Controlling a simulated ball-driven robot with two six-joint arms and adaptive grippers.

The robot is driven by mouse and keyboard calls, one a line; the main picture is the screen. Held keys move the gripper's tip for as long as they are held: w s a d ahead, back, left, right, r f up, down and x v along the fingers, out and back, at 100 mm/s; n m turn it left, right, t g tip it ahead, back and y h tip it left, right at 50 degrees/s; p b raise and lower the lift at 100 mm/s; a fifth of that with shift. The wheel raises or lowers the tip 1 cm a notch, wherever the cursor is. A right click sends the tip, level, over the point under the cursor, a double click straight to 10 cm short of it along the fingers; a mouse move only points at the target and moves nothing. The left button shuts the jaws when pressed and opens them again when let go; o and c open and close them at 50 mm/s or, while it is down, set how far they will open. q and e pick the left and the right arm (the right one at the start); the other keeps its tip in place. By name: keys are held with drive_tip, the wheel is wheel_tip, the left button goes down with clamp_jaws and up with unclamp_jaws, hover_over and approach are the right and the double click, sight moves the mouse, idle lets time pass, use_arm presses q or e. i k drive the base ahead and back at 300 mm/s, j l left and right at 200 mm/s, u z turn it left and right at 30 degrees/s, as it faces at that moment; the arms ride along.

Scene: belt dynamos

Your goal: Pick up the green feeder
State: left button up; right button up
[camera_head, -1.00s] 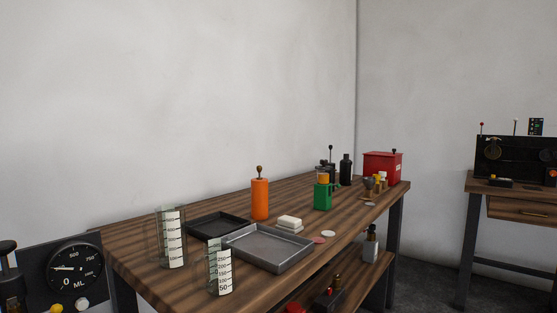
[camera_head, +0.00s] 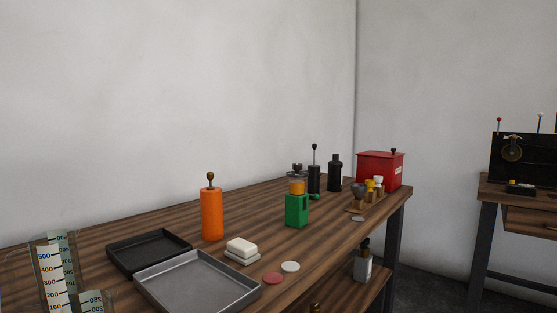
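The green feeder (camera_head: 297,210) stands upright on the wooden workbench (camera_head: 335,226), right of the orange cylinder. It has a green base with an opening in its side, an amber clear section above it and a dark top. A small green knob shows at its right. Neither of my grippers is in view, and nothing is seen touching the feeder.
An orange cylinder (camera_head: 211,213), white blocks (camera_head: 241,248), a grey tray (camera_head: 197,284) and a black tray (camera_head: 149,247) are on the bench. Black bottles (camera_head: 335,174) and a red box (camera_head: 380,170) stand behind. Another table (camera_head: 512,193) is at right.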

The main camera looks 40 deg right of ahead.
sight(297, 201)
drive_tip(key=i+l+u, duration=0.15)
drive_tip(key=l, duration=1.5)
drive_tip(key=l+u, duration=0.15)
drive_tip(key=l, duration=2)
drive_tip(key=k, duration=0.45)
